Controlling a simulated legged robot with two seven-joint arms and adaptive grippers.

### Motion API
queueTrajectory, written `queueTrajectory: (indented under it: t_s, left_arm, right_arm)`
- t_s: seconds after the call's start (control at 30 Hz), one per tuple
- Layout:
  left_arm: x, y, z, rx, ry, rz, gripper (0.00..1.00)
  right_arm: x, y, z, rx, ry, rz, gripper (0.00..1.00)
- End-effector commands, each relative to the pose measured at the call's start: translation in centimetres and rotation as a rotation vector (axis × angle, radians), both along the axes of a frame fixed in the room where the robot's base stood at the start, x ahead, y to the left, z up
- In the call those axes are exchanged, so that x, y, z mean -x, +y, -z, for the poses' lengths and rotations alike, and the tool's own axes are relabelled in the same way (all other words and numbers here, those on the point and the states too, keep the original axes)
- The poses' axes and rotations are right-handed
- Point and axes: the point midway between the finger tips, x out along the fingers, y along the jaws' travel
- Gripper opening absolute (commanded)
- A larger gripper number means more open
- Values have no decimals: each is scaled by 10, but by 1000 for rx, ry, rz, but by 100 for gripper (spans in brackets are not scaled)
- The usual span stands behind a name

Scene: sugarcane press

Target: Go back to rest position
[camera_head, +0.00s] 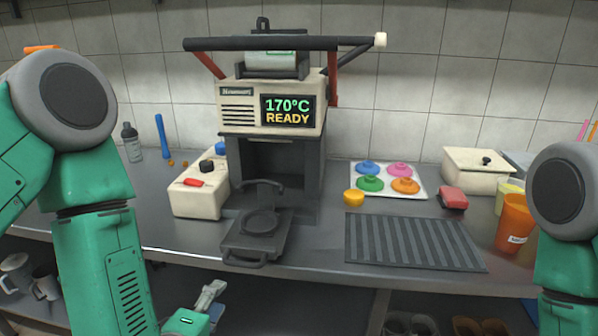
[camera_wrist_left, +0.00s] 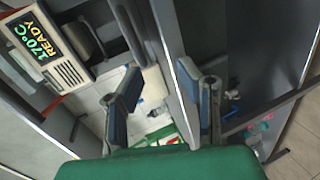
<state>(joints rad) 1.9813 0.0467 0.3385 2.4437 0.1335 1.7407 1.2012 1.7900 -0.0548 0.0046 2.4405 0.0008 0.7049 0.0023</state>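My left gripper (camera_head: 208,296) shows only in part at the bottom of the head view, low in front of the counter edge. In the left wrist view my left gripper (camera_wrist_left: 160,82) has its two fingers spread wide apart, with nothing between them. My green and grey left arm hangs down at the left of the head view. Only the upper part of my right arm shows at the right edge; my right gripper is out of the picture. The press (camera_head: 270,104) stands on the counter, its display reading 170°C READY, with a dark tray (camera_head: 256,238) in front.
The counter (camera_head: 320,262) runs across the view. A cream control box (camera_head: 198,196) stands left of the press. To the right are a white tray (camera_head: 416,188) of coloured knobbed pieces, a ribbed mat (camera_head: 412,242), and an orange cup (camera_head: 514,222). Mugs (camera_head: 44,284) sit on the shelf below.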

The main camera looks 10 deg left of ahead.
Motion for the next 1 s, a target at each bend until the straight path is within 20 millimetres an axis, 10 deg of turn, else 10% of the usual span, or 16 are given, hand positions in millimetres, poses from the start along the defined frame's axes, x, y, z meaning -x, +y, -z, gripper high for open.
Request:
queueTrajectory:
  t_s: [0.2,0.4,0.6,1.0]
  left_arm:
    - [67,20,112,-501,416,352,32]
    - [165,59,183,-880,766,858,32]
    - [222,85,200,-1007,916,1181,32]
    - [229,88,201,-1019,931,1227,32]
  right_arm:
    - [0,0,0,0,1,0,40]
    - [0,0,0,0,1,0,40]
    - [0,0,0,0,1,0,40]
    - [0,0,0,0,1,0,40]
